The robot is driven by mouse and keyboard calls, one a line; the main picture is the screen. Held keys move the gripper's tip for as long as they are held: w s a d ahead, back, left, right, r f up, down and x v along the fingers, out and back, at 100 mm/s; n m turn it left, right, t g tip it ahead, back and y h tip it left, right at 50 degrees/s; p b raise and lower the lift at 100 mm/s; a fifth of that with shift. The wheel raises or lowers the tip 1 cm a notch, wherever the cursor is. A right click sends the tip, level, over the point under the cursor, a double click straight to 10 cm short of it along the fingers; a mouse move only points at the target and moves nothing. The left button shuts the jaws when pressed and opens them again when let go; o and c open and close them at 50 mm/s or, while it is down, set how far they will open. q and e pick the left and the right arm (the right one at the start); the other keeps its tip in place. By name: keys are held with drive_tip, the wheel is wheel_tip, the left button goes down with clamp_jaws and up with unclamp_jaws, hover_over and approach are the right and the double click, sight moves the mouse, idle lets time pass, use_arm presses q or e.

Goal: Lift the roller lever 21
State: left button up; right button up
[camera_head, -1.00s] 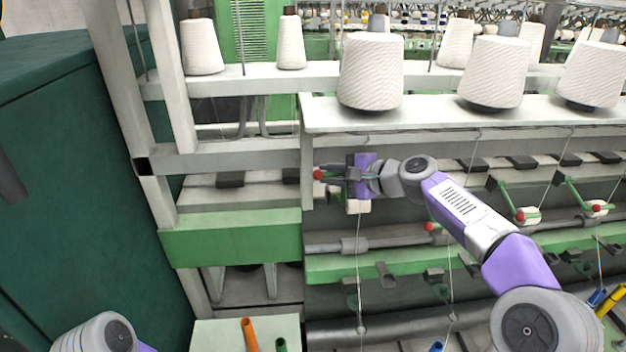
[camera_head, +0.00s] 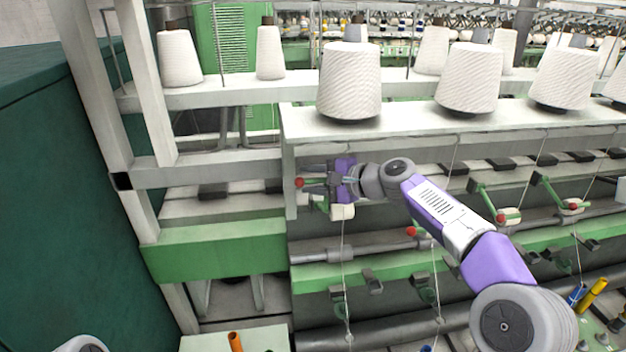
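A roller lever with a red ball knob (camera_head: 299,183) and a green arm is at the left end of the machine row, beside the white post. A white roller (camera_head: 342,212) shows just below the gripper. No number is readable, so I cannot tell which lever is 21. My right gripper (camera_head: 313,175) is at this lever, its dark fingers pointing left. The fingers look spread apart, one above the other, with the lower one close to the red knob. Contact is unclear, and the gripper hides part of the lever. My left gripper is out of view.
More green levers with red knobs (camera_head: 501,218) (camera_head: 573,206) stand to the right. White yarn cones (camera_head: 349,82) stand on the shelf (camera_head: 420,127) above my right gripper. A green rail (camera_head: 395,268) runs below. A dark green cabinet (camera_head: 55,200) fills the left side.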

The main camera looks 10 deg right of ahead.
drive_tip(key=shift+s, duration=0.1)
drive_tip(key=b+v, duration=0.2)
drive_tip(key=v, duration=0.5)
drive_tip(key=shift+d, duration=0.2)
drive_tip(key=shift+s+r, duration=0.1)
